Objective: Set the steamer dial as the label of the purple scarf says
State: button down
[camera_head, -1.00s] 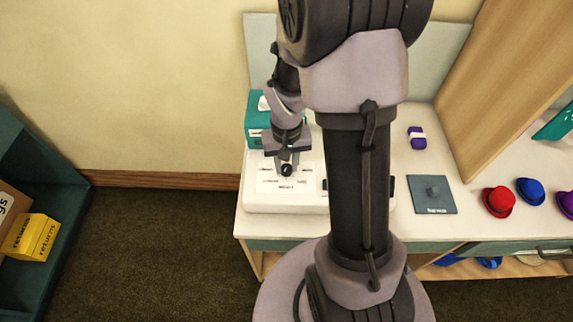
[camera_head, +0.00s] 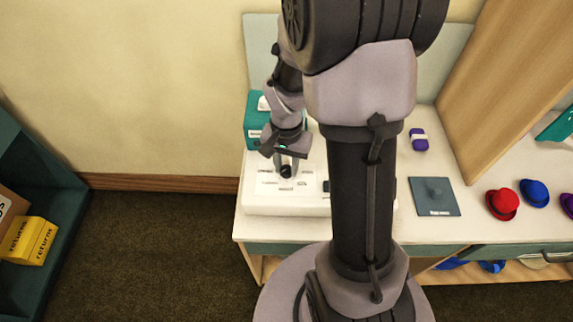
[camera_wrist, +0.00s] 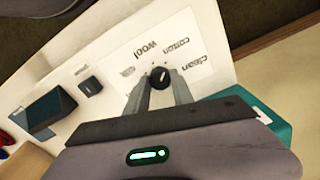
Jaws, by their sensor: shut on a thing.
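The steamer (camera_head: 258,200) is a white box on the counter at centre left in the head view. Its black dial (camera_wrist: 160,77) sits on a pale panel (camera_wrist: 205,47) with printed words around it; "clean", "cotton" and "wool" are readable in the wrist view, others are too small. My gripper (camera_wrist: 162,84) is shut on the dial, its two fingers on either side of it. The rolled purple scarf (camera_head: 418,139) with a white band lies on the counter, right of my arm. Its label text cannot be read from here.
A teal box (camera_head: 256,130) stands behind the steamer.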

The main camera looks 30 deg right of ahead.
aim_at(286, 169)
jog(key=c, duration=1.1)
grip_release()
notch_tip(286, 169, up, 17)
jog(key=p, duration=0.7)
jog(key=shift+r, duration=0.2)
jog(key=s+a+r+n+t+y+b, duration=0.1)
jog(key=s+a+r+n+t+b, duration=0.1)
jog(key=s+a, duration=0.4)
jog(key=s+a+r+n+t+y+b, duration=0.1)
jog(key=s+a+r+n+t+b, duration=0.2)
jog(key=a, duration=0.6)
jog(key=s+r, duration=0.1)
jog(key=s, duration=0.1)
jog(key=shift+s+r+t, duration=0.15)
jog(key=shift+s+t, duration=0.2)
jog(key=shift+t, duration=0.05)
